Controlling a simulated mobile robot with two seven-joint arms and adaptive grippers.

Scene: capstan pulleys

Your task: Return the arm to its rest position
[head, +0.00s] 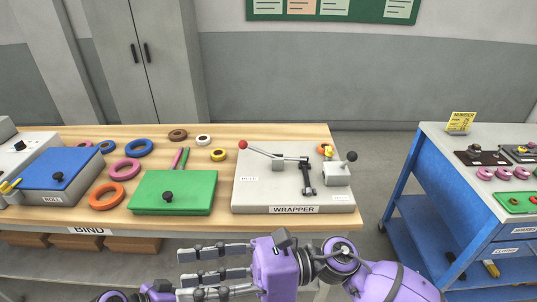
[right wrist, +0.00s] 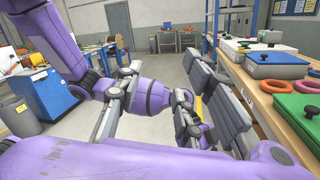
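My right arm (head: 390,282) comes in low from the right, in front of the workbench (head: 288,230). My right gripper (head: 205,270) points left, below the bench's front edge in the head view, and is apart from the bench. Its fingers are spread and hold nothing. In the right wrist view, the right gripper (right wrist: 165,100) shows its fingers wide apart to the left and right, with a purple arm link of mine behind them. Another purple part of mine shows at the bottom edge of the head view. I cannot make out my left gripper's fingers.
The bench carries a blue box (head: 62,170), a green lidded box (head: 172,192), several coloured rings and the wrapper fixture (head: 292,182). A blue cart (head: 440,200) stands at right with an open floor gap between. Bins (head: 140,243) sit under the bench.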

